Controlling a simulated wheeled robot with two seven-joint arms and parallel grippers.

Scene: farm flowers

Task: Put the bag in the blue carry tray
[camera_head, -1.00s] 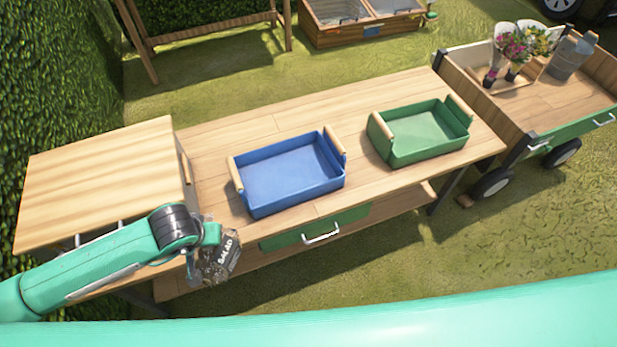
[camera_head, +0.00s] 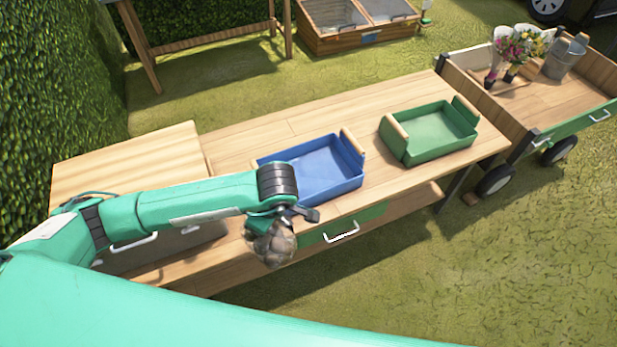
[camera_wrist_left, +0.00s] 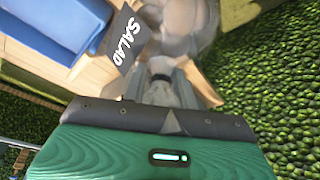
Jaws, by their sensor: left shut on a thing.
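The bag (camera_head: 270,246), clear with brownish contents, hangs from my left gripper (camera_head: 286,216) in front of the bench's front edge. In the left wrist view the bag (camera_wrist_left: 178,25) and its dark label reading SALAD show beyond the fingers of my left gripper (camera_wrist_left: 162,85), which is shut on it. The blue carry tray (camera_head: 335,185) sits on the bench just beyond and right of the gripper, its left part hidden by my arm. It also shows in the left wrist view (camera_wrist_left: 55,25). It looks empty where visible. My right gripper is not in view.
A green carry tray (camera_head: 437,133) stands on the bench (camera_head: 290,133) right of the blue one. A raised wooden box (camera_head: 130,165) is at the bench's left end. A cart (camera_head: 540,100) with flowers (camera_head: 515,50) and a metal bucket (camera_head: 566,57) stands at the right.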

